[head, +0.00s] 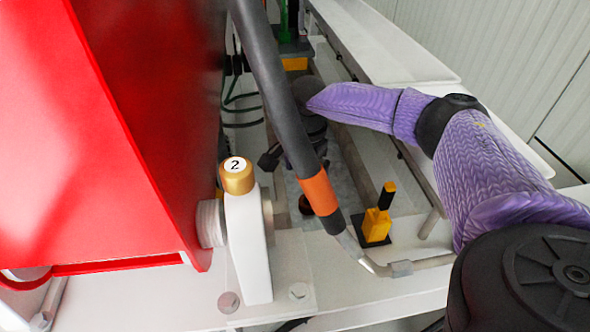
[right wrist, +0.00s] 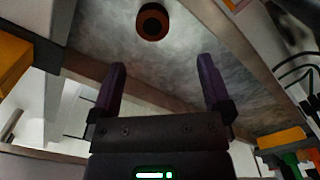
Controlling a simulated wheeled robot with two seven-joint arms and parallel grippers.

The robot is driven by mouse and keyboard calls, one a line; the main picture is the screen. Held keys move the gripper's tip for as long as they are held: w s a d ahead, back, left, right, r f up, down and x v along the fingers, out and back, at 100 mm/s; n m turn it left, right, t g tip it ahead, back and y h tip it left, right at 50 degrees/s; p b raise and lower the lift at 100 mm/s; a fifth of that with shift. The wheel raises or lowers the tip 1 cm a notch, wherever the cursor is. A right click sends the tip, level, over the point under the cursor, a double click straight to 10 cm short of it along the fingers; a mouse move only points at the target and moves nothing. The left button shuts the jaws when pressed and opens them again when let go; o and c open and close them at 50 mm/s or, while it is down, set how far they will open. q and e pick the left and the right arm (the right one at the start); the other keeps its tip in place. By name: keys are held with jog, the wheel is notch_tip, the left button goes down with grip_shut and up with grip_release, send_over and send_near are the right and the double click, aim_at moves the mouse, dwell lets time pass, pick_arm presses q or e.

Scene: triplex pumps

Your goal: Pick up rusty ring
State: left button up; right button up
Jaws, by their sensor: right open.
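The rusty ring (right wrist: 152,22) is a small brown ring with a dark centre. In the right wrist view it lies on a grey, stained metal surface (right wrist: 95,30) at the top of the picture. In the head view a small brown round thing (head: 306,204), which looks like the same ring, sits on the grey floor of the trough behind the dark hose. My right gripper (right wrist: 162,82) is open and empty. Its two purple-dark fingers point toward the ring, which lies ahead of them and between their lines, apart from both. My left gripper is not in view.
A dark hose with an orange band (head: 319,191) crosses in front of the trough. A yellow block with a black post (head: 377,224) stands right of the ring. A white post with a gold cap marked 2 (head: 238,176) and a big red panel (head: 130,120) stand left.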

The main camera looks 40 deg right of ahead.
aim_at(308, 204)
jog(key=f, duration=0.3)
jog(key=f+b, duration=0.1)
jog(key=f, duration=0.2)
jog(key=s+f+b, duration=0.1)
jog(key=f, duration=0.2)
jog(key=shift+d, duration=0.2)
jog(key=c, duration=1.3)
